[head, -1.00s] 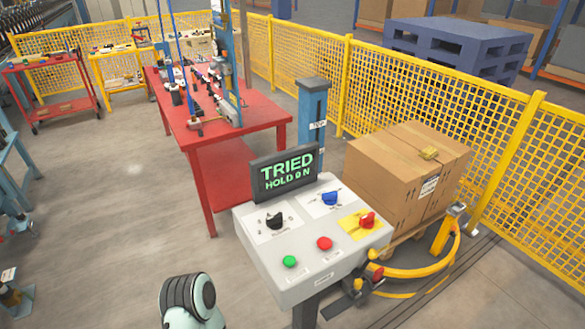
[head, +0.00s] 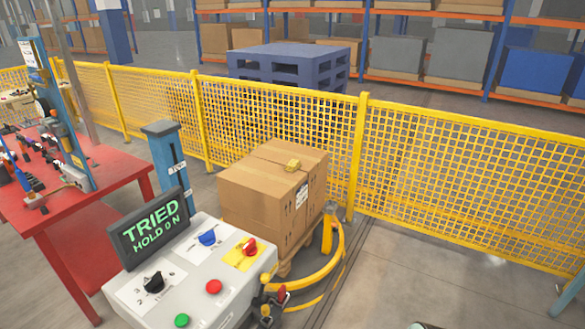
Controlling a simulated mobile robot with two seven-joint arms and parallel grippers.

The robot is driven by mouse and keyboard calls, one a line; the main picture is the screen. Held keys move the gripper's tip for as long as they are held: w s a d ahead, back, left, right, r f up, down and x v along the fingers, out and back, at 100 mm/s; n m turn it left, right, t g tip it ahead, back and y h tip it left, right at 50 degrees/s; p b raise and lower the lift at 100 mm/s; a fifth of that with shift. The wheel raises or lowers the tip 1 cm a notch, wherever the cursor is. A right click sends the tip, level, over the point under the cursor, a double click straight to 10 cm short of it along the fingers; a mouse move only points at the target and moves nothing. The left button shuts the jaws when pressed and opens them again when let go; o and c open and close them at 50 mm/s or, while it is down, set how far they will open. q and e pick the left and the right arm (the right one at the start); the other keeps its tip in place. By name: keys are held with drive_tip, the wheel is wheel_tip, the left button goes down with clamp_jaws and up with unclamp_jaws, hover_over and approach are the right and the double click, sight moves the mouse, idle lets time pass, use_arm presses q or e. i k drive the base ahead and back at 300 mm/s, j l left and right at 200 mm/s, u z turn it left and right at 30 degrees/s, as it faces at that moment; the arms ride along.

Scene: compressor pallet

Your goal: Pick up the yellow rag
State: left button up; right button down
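A small crumpled-looking yellow item (head: 293,165), which may be the yellow rag, lies on top of the cardboard box (head: 262,205). It is too small to tell for sure that it is cloth. The box stands on a wooden pallet behind the control console, inside a curved yellow rail (head: 320,282). Neither of my grippers shows in the head view. Only a pale sliver, perhaps of my own arm, shows at the bottom edge.
The control console (head: 140,295) with buttons, knobs and a screen reading "TRIED HOLD ON" stands in front of the box. A blue post (head: 171,165) and a red workbench (head: 105,165) are at left. Yellow mesh fencing (head: 450,180) runs behind. Floor at lower right is clear.

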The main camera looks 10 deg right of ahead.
sight(294, 165)
drive_tip(key=l+u, duration=0.2)
drive_tip(key=u, duration=1.45)
drive_tip(key=l+u, duration=0.45)
drive_tip(key=k+l+u, duration=0.15)
drive_tip(key=u, duration=0.35)
drive_tip(key=k+l+u, duration=0.2)
drive_tip(key=l+u, duration=0.25)
drive_tip(key=k+l+u, duration=0.2)
drive_tip(key=u, duration=0.25)
drive_tip(key=k+l+u, duration=0.15)
drive_tip(key=u, duration=0.35)
drive_tip(key=k+l+u, duration=0.15)
drive_tip(key=k+u, duration=0.15)
drive_tip(key=k, duration=0.25)
drive_tip(key=k+u, duration=0.3)
drive_tip(key=k, duration=0.2)
drive_tip(key=k+l+z, duration=0.35)
drive_tip(key=k, duration=0.25)
drive_tip(key=k+l+z, duration=0.35)
drive_tip(key=k, duration=0.25)
drive_tip(key=k+l+z, duration=0.4)
drive_tip(key=k+l, duration=0.05)
drive_tip(key=k, duration=0.1)
